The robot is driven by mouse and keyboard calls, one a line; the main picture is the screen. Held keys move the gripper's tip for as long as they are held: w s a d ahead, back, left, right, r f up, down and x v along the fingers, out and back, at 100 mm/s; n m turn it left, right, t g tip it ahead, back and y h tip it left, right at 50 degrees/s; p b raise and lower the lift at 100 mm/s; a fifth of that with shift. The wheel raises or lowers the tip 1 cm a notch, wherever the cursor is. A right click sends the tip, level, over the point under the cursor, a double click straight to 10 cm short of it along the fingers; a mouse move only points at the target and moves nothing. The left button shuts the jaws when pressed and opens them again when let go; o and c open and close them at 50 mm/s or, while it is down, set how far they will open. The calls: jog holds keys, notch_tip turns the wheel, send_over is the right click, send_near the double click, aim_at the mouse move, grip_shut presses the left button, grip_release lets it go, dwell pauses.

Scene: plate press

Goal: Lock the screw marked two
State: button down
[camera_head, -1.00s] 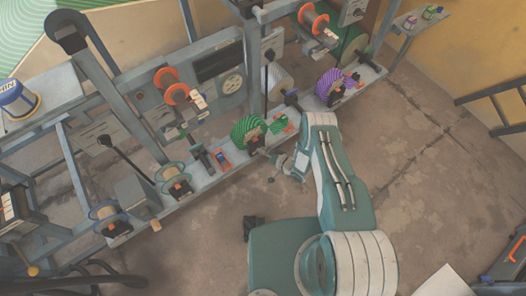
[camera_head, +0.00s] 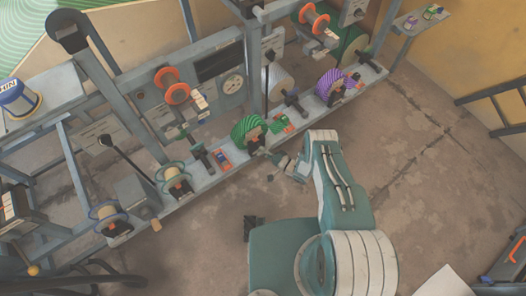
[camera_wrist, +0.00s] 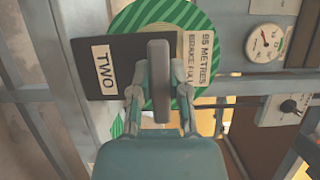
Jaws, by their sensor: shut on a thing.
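In the wrist view a black plate (camera_wrist: 103,72) carries a white label reading TWO. A grey upright bar (camera_wrist: 159,60), which looks like the screw's handle, stands in front of the plate. My gripper (camera_wrist: 160,95) is shut on this bar, with one finger at each side. In the head view my gripper (camera_head: 274,158) is small, at the front of the green spool; its grip is not clear there.
A purple striped spool (camera_head: 331,83) stands to the right on the same bench and another spool (camera_head: 174,178) to the left. A round gauge (camera_wrist: 265,42) and frame posts are close by in the wrist view.

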jog(key=shift+d+f, duration=0.15)
dwell(0.3)
jog(key=c, duration=0.6)
grip_release()
jog(key=shift+w, duration=0.1)
jog(key=v, duration=1.2)
jog(key=shift+f, duration=0.15)
